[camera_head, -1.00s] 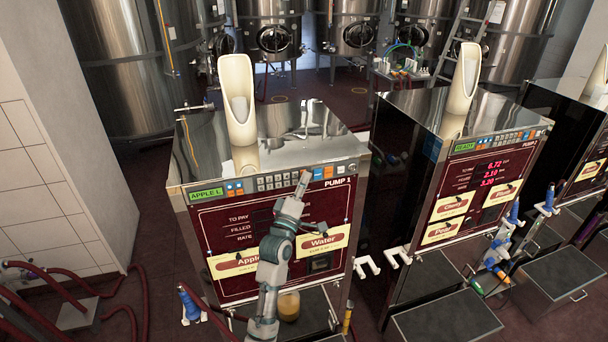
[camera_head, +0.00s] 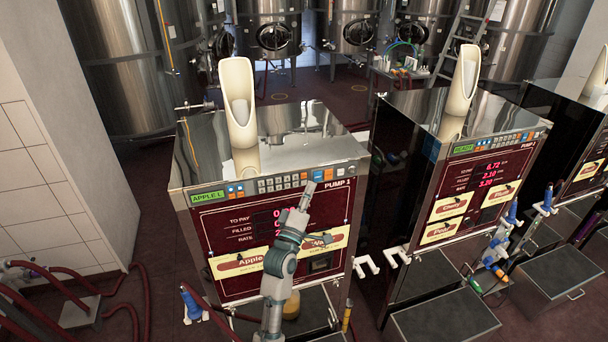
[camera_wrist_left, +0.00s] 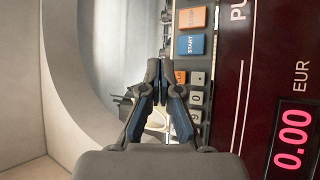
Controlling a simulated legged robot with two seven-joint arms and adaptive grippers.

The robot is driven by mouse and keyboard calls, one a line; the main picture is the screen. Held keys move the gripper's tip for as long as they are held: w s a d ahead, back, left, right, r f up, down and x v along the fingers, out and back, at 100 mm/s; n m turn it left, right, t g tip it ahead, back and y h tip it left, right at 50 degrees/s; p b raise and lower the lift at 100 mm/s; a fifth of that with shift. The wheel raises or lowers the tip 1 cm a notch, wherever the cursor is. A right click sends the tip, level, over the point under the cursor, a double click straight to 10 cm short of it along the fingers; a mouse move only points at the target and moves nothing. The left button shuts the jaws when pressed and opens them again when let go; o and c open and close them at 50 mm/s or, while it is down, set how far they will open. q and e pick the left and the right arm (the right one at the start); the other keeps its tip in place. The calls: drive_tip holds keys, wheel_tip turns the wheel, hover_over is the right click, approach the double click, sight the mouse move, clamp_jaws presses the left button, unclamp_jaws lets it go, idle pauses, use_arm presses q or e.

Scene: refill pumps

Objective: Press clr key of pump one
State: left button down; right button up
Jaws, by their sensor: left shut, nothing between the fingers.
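Pump one (camera_head: 270,215) is the dark red and steel machine at the left of the head view. Its key row (camera_head: 280,183) runs along the upper front edge. My left gripper (camera_head: 309,186) is shut and empty, its tip by the right part of that row. In the left wrist view, the closed fingertips (camera_wrist_left: 158,68) are beside the orange clr key (camera_wrist_left: 180,77), which a finger partly covers. The blue start key (camera_wrist_left: 190,45) and orange stop key (camera_wrist_left: 192,17) are clear. Contact with a key cannot be told. My right gripper is out of view.
A second pump (camera_head: 470,195) stands to the right. An amber vessel (camera_head: 291,306) sits low in pump one's bay. Red hoses (camera_head: 75,275) lie at the lower left.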

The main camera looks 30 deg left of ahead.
use_arm(q)
drive_tip(key=shift+s+d+p, duration=0.4)
drive_tip(key=shift+s+d, duration=0.5)
drive_tip(key=shift+d, duration=0.25)
drive_tip(key=shift+a, duration=0.1)
